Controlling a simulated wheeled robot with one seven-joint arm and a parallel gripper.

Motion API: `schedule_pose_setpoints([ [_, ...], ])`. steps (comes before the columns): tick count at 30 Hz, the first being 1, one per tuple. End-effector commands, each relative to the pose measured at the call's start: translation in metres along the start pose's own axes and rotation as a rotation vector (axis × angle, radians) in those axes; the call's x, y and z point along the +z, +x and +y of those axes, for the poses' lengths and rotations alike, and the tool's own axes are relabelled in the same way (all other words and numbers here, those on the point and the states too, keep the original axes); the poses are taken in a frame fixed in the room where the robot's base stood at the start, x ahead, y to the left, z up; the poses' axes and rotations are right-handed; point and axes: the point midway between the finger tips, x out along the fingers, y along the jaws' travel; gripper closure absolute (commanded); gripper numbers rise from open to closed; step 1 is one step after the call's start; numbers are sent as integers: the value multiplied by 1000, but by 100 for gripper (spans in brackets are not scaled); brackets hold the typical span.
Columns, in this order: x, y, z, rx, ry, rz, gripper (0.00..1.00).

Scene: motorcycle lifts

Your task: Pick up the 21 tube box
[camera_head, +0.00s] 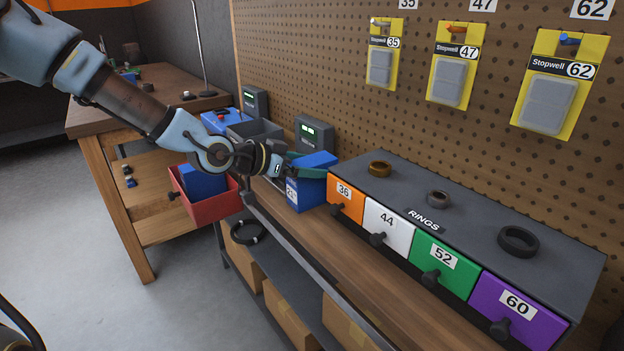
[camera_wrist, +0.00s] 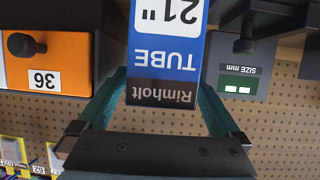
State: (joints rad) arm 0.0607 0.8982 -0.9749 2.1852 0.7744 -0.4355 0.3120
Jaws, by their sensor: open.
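The 21 tube box (camera_head: 308,194) is a blue box with a white 21" label, standing on the wooden bench just left of the drawer unit. In the wrist view its face (camera_wrist: 165,60) reads upside down: Rimholt, TUBE, 21". My gripper (camera_head: 302,168) is at the upper part of the box, its teal fingers reaching from the left. In the wrist view my gripper (camera_wrist: 162,85) is open, with one finger on each side of the box. A small gap seems to show beside the fingers; contact cannot be told.
A drawer unit (camera_head: 440,209) with drawers 36, 44, 52 and 60 stands close right of the box. A dark display device (camera_head: 314,134) stands behind it. A red bin (camera_head: 217,206) holding a blue box hangs left. A pegboard (camera_head: 330,60) rises behind.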

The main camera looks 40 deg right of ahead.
Motion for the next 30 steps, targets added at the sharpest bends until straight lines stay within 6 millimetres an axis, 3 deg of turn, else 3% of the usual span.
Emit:
schedule_pose_setpoints([
  [10,0,6,0,0,0,0,1],
  [30,0,6,0,0,1,0,76],
])
